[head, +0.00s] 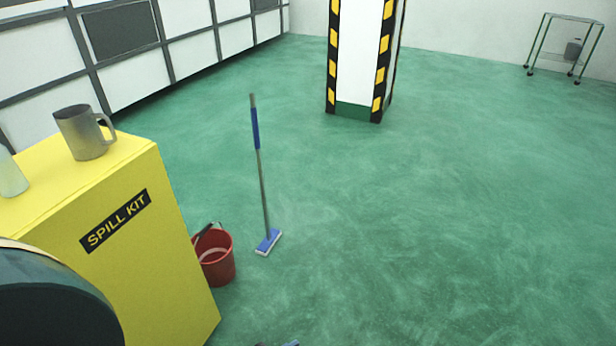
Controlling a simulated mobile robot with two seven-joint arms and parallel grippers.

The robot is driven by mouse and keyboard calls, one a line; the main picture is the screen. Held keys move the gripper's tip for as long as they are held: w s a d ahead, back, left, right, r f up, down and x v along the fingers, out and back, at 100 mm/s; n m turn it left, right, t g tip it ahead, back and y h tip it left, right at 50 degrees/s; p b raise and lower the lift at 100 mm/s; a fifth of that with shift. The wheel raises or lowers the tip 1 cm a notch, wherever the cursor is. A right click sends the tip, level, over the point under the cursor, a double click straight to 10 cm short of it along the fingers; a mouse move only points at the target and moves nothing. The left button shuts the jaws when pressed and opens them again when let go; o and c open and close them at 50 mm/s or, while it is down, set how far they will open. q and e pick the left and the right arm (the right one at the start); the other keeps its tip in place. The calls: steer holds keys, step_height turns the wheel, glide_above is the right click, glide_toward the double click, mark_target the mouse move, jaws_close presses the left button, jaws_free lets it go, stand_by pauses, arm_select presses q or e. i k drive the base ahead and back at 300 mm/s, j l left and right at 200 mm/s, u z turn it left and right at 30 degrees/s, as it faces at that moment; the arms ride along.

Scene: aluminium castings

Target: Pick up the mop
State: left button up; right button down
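The mop (261,186) stands upright on the green floor, right of the yellow cabinet. It has a grey pole with a blue grip near the top and a flat blue head (268,241) resting on the floor. Nothing holds it, and I cannot see what keeps it upright. Neither of my grippers can be made out in the head view.
A red bucket (219,262) stands beside the mop head, against the yellow SPILL KIT cabinet (165,250). A metal mug (84,134) and a pale bottle (10,174) stand on the cabinet. A striped pillar (361,55) rises behind. Open floor lies to the right, with a cart (568,45) far back.

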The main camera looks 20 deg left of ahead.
mark_target(272, 237)
steer(key=i+u, duration=0.15)
steer(key=i, duration=0.35)
steer(key=i+l+u, duration=0.2)
steer(key=i, duration=0.35)
steer(key=i+u, duration=0.15)
steer(key=i, duration=0.35)
